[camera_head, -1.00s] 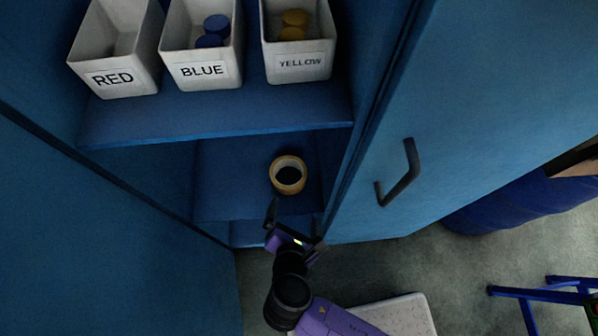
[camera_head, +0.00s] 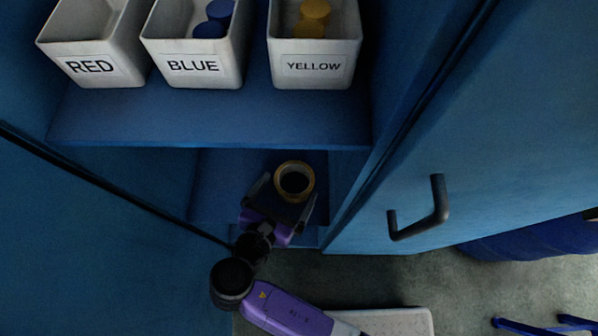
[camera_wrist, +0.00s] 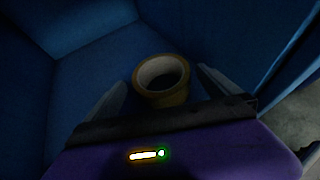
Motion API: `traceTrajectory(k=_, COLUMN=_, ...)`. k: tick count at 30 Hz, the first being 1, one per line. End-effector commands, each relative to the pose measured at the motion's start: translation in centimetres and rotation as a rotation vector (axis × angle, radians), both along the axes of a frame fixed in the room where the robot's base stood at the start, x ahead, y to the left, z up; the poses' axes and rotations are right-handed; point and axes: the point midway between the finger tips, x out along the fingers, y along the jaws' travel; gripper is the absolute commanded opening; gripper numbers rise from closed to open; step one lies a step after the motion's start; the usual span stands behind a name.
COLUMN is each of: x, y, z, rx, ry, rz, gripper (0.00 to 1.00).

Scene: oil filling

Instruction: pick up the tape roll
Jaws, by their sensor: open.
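The tape roll (camera_head: 294,199) is a yellow-brown ring with a dark hole, lying flat on the lower shelf of the blue cabinet. My gripper (camera_head: 285,194) is open, with one finger on the left of the roll and one on its right. In the wrist view the tape roll (camera_wrist: 163,96) sits ahead of the purple palm, between the two fingers (camera_wrist: 158,92). Its near lower side is partly hidden by the dark front edge of my gripper. I cannot tell whether a finger touches it.
The upper shelf (camera_head: 210,125) is above and carries bins labelled RED (camera_head: 91,68), BLUE (camera_head: 194,66) and YELLOW (camera_head: 314,68). Cabinet walls flank the lower shelf closely. The right door has a dark handle (camera_head: 420,214).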

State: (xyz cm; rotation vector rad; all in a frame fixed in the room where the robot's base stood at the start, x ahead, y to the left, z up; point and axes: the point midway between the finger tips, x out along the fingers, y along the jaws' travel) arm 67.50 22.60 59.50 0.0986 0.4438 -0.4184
Motion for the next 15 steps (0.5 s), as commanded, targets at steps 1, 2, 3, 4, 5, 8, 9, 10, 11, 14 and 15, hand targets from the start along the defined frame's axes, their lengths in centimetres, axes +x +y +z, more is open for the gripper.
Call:
traceTrajectory(k=1, x=0.1, y=-0.1, z=-0.1, rx=-0.004, ry=0.001, rz=0.0, gripper=1.0)
traceTrajectory(k=2, x=0.2, y=-0.1, z=-0.2, rx=-0.004, ry=0.001, rz=0.0, gripper=1.0)
traceTrajectory(k=3, x=0.5, y=-0.3, z=-0.4, rx=-0.005, ry=0.001, rz=-0.001, gripper=1.0)
traceTrajectory(k=4, x=0.7, y=-0.4, z=-0.5, rx=-0.005, ry=0.001, rz=-0.002, gripper=1.0)
traceTrajectory(k=5, x=1.0, y=-0.5, z=-0.7, rx=-0.006, ry=0.001, rz=-0.003, gripper=1.0)
traceTrajectory(k=8, x=1.9, y=-0.9, z=-1.2, rx=-0.004, ry=0.001, rz=-0.003, gripper=1.0)
traceTrajectory(k=9, x=2.1, y=-1.0, z=-1.4, rx=-0.003, ry=0.001, rz=-0.003, gripper=1.0)
traceTrajectory(k=10, x=2.4, y=-1.1, z=-1.5, rx=-0.003, ry=0.001, rz=-0.002, gripper=1.0)
traceTrajectory(k=11, x=2.6, y=-1.2, z=-1.7, rx=-0.003, ry=0.001, rz=-0.002, gripper=1.0)
traceTrajectory(k=14, x=3.7, y=-1.7, z=-2.6, rx=-0.003, ry=0.001, rz=-0.002, gripper=1.0)
traceTrajectory(k=15, x=4.2, y=-1.9, z=-2.9, rx=-0.003, ry=0.001, rz=-0.003, gripper=1.0)
